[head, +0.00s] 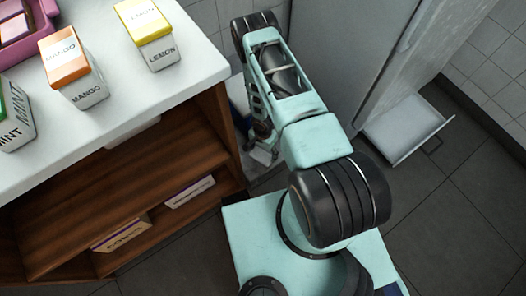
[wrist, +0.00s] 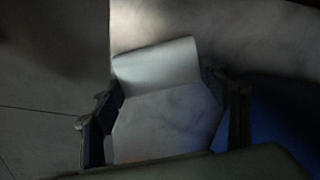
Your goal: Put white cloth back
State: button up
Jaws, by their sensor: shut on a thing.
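A pale, folded sheet-like thing, which looks like the white cloth (wrist: 158,66), lies between the two fingers of my gripper (wrist: 162,90) in the wrist view. My gripper is shut on it. The picture is dark there, and the cloth's lower part runs down towards the gripper's palm. In the head view my arm reaches down into the gap between the wooden cabinet and the grey fridge-like unit. There the gripper is mostly hidden behind my arm, and I cannot make out the cloth clearly.
A white counter (head: 135,85) carries mango (head: 75,68), lemon (head: 150,32) and mint (head: 14,118) boxes. Below it, a wooden cabinet (head: 120,185) holds boxes on its low shelf. A pale open drawer (head: 402,130) juts out at right. Dark floor (head: 460,210) is clear at lower right.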

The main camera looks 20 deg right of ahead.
aim_at(263, 153)
jog(key=o, duration=1.1)
jog(key=shift+o, duration=0.2)
notch_tip(263, 153, up, 12)
jog(key=p, duration=0.4)
jog(key=shift+r, duration=0.15)
